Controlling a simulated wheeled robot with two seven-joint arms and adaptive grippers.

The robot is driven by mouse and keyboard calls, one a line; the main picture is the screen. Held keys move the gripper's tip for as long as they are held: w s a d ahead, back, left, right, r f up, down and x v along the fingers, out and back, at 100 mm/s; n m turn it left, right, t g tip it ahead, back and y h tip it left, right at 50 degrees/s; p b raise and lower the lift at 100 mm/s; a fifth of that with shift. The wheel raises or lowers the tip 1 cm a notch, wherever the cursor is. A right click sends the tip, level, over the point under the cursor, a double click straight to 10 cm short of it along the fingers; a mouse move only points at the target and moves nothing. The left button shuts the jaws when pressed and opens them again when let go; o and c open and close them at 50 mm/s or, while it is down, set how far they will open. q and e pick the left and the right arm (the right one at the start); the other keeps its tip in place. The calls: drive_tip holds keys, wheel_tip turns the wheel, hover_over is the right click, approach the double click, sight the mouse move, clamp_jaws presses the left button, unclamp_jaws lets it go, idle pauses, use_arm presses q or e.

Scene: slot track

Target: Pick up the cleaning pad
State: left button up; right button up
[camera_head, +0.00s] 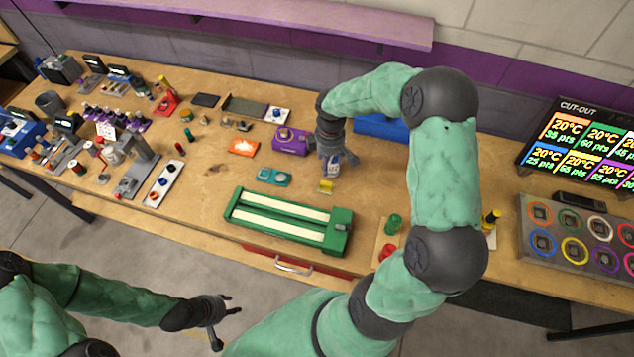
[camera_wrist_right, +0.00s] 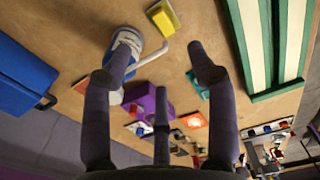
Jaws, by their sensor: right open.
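A small yellow block (camera_head: 326,186), which looks like the cleaning pad, lies on the wooden bench behind the green track. It also shows at the top of the right wrist view (camera_wrist_right: 163,18), apart from my fingers. My right gripper (camera_head: 338,162) is just behind it; in the right wrist view (camera_wrist_right: 163,62) its fingers are spread with nothing held. A white and blue bottle-like item (camera_wrist_right: 127,42) stands by one finger, partly hidden by it; it also shows in the head view (camera_head: 333,170). My left gripper (camera_head: 226,325) is open and empty in front of the bench.
The green track (camera_head: 285,216) with two pale strips lies in front. A purple device (camera_head: 290,141) and teal piece (camera_head: 274,177) are left of the pad. A blue box (camera_head: 380,128) stands behind my right arm. Green and red pieces (camera_head: 393,224) sit to the right.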

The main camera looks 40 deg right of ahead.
hover_over(326, 182)
drive_tip(key=f, duration=0.4)
drive_tip(key=f+b, duration=0.1)
drive_tip(key=f, duration=0.1)
drive_tip(key=shift+w+d, duration=0.15)
drive_tip(key=shift+d, duration=0.1)
drive_tip(key=shift+a+f, duration=0.1)
drive_tip(key=shift+f, duration=0.5)
wheel_tip(326, 182, down, 4)
drive_tip(key=shift+a+b, duration=0.1)
drive_tip(key=shift+b, duration=0.3)
drive_tip(key=c, duration=1.1)
drive_tip(key=shift+r, duration=0.1)
